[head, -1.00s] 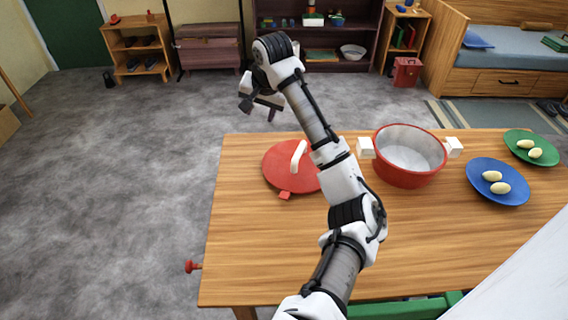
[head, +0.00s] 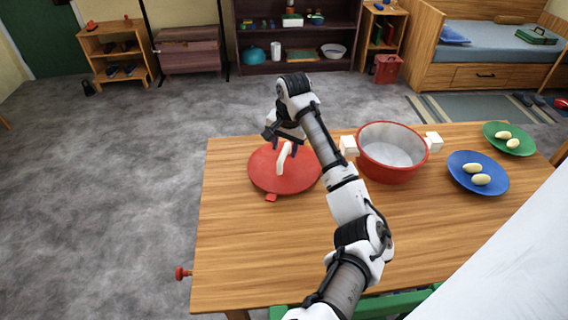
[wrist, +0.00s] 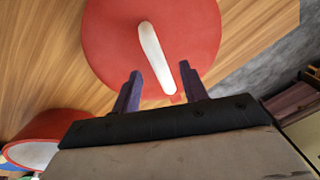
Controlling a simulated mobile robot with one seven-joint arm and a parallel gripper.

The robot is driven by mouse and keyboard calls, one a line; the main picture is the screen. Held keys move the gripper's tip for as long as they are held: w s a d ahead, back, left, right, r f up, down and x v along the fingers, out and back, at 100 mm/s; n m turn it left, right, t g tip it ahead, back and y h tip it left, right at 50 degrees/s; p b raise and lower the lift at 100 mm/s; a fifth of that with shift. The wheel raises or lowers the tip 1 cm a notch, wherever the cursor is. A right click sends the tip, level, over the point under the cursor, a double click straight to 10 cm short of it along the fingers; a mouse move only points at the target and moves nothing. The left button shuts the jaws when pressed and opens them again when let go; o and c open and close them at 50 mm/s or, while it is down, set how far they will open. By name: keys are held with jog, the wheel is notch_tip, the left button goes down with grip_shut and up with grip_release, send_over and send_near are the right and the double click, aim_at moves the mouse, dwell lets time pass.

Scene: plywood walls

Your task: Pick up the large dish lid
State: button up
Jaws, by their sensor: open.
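The large dish lid (head: 268,178) is a round red disc with a white arched handle (head: 284,157), lying flat on the wooden table near its far left corner. It also fills the upper middle of the wrist view (wrist: 112,45), with its white handle (wrist: 152,52) running lengthwise. My gripper (head: 284,146) is over the far side of the lid, close to the handle. In the wrist view my gripper (wrist: 160,82) has its two dark fingers apart, one on either side of the handle's near end. Nothing is held. I cannot tell the exact height of the fingertips above the lid.
A red pot (head: 390,170) with white handles stands right of the lid. A blue plate (head: 460,184) and a green plate (head: 492,138) with egg-like items lie farther right. The wooden table (head: 240,250) is clear at front left.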

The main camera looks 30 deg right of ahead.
aim_at(284, 151)
jog(key=shift+w+d+f+p, duration=0.1)
jog(key=shift+w+f+p, duration=0.15)
jog(key=shift+f, duration=0.7)
jog(key=shift+w+d+f+p, duration=0.1)
jog(key=shift+w+f+p, duration=0.1)
jog(key=shift+f, duration=0.7)
jog(key=shift+a, duration=0.1)
grip_shut()
